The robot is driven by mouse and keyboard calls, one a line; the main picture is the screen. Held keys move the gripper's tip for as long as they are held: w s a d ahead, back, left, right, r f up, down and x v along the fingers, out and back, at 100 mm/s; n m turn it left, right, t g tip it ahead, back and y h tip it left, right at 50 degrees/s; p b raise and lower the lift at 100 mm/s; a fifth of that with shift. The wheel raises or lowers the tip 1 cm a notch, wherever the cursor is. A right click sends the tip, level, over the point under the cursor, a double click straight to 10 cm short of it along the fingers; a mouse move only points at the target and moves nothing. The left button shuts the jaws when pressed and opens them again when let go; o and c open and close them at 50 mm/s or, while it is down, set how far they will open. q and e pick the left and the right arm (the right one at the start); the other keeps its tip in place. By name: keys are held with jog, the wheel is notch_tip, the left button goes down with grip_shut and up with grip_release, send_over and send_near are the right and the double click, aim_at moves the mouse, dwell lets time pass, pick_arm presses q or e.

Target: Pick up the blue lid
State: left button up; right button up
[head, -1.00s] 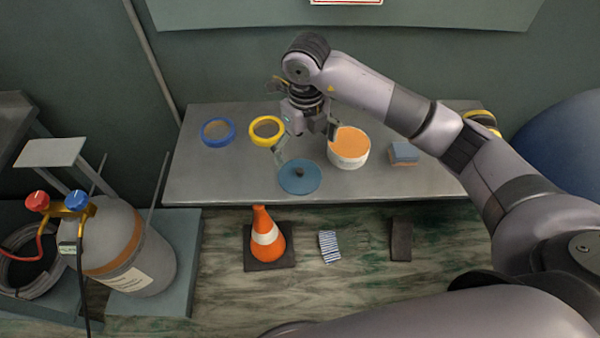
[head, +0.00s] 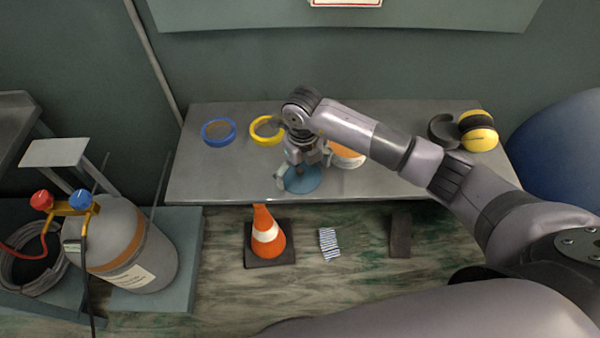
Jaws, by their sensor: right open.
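The blue lid (head: 303,184) is a round flat disc lying near the front edge of the grey table. My right gripper (head: 301,178) is right over it, pointing down, with its fingers open at either side of the lid's middle. The gripper hides the lid's knob and back part. I cannot tell whether the fingers touch the lid. My left gripper is not in view.
A white tub with an orange top (head: 346,158) stands just right of the gripper, partly hidden. A blue ring (head: 218,132) and a yellow ring (head: 266,130) lie at the back left. Yellow-black earmuffs (head: 478,131) sit at the right. An orange cone (head: 266,236) stands on the floor in front.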

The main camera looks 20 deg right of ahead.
jog(key=shift+s, duration=0.1)
grip_shut()
dwell(1.2)
